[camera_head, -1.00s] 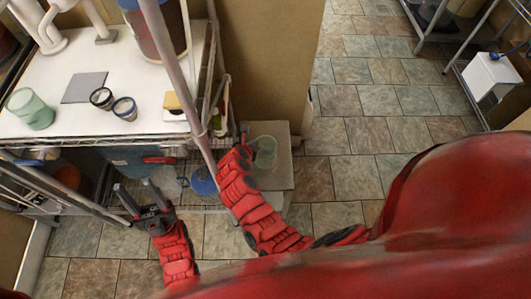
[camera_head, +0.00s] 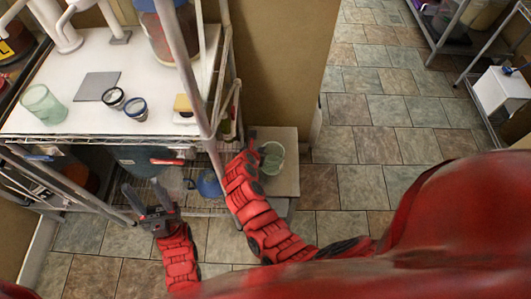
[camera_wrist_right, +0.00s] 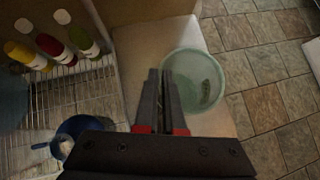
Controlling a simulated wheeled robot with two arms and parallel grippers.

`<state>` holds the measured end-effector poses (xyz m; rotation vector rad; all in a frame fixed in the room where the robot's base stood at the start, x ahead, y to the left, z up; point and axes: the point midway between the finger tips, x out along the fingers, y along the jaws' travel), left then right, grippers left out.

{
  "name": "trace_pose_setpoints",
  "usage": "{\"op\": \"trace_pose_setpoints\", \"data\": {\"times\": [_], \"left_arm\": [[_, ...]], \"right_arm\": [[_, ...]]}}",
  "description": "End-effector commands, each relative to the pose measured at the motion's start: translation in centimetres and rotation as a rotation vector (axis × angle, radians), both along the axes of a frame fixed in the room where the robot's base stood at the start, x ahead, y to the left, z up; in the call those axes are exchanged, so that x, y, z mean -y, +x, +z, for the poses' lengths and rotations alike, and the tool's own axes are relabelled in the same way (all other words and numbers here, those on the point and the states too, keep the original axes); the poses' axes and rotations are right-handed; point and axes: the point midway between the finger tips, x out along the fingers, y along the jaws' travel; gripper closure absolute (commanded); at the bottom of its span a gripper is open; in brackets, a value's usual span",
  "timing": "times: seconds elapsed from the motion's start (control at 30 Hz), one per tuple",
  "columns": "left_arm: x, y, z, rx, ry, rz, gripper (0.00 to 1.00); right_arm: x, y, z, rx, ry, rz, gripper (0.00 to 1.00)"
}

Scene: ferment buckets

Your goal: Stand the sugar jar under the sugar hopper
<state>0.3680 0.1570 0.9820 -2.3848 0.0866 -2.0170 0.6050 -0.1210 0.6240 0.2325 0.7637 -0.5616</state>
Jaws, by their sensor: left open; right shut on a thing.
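A pale green translucent jar (camera_head: 272,152) sits on a light box-like stand to the right of the shelf unit. It also shows in the right wrist view (camera_wrist_right: 196,78), open end up, with a dark mark on its wall. My right gripper (camera_head: 255,142) is shut on its left side; its fingers also show in the right wrist view (camera_wrist_right: 164,85). A similar green jar (camera_head: 43,104) stands on the white tabletop at the left. My left gripper (camera_head: 147,193) is open and empty in front of the lower shelf. I cannot tell which fixture is the sugar hopper.
The white tabletop (camera_head: 65,118) bears a grey square (camera_head: 97,86), two small dark-rimmed cups (camera_head: 135,107) and a large container (camera_head: 165,38). Its metal post stands near my right arm. Bottles (camera_wrist_right: 50,45) stand on the lower wire shelf.

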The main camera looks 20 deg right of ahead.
Motion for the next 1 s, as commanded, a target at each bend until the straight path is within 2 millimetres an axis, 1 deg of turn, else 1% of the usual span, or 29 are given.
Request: {"op": "trace_pose_setpoints", "data": {"times": [0.17, 0.33, 0.4, 0.47, 0.57, 0.7, 0.8, 0.9, 1.0], "left_arm": [[0.0, 0.0, -0.2, 0.000, 0.000, 0.000, 0.50], [0.0, 0.0, -0.5, 0.000, 0.000, 0.000, 0.50], [0.0, 0.0, -0.8, 0.000, 0.000, 0.000, 0.50], [0.0, 0.0, -1.0, 0.000, 0.000, 0.000, 0.50], [0.0, 0.0, -1.3, 0.000, 0.000, 0.000, 0.50], [0.0, 0.0, -1.9, 0.000, 0.000, 0.000, 0.50], [0.0, 0.0, -2.1, 0.000, 0.000, 0.000, 0.50], [0.0, 0.0, -2.3, 0.000, 0.000, 0.000, 0.50], [0.0, 0.0, -2.4, 0.000, 0.000, 0.000, 0.50]], "right_arm": [[0.0, 0.1, 1.2, 0.004, 0.003, -0.002, 1.00], [0.1, 0.1, 3.6, 0.008, 0.006, -0.005, 1.00], [-1.0, -1.3, 3.3, 0.001, 0.003, 0.004, 1.00], [-1.5, -2.6, 3.3, -0.002, 0.002, 0.001, 1.00], [-2.8, -4.6, 3.7, 0.001, 0.005, 0.001, 1.00], [-4.9, -8.1, 3.9, -0.001, 0.003, 0.004, 1.00], [-6.1, -10.1, 4.3, 0.000, 0.001, 0.004, 1.00], [-7.0, -11.8, 4.5, -0.002, -0.001, 0.004, 1.00], [-7.7, -12.9, 4.7, -0.001, -0.001, 0.003, 1.00]]}}
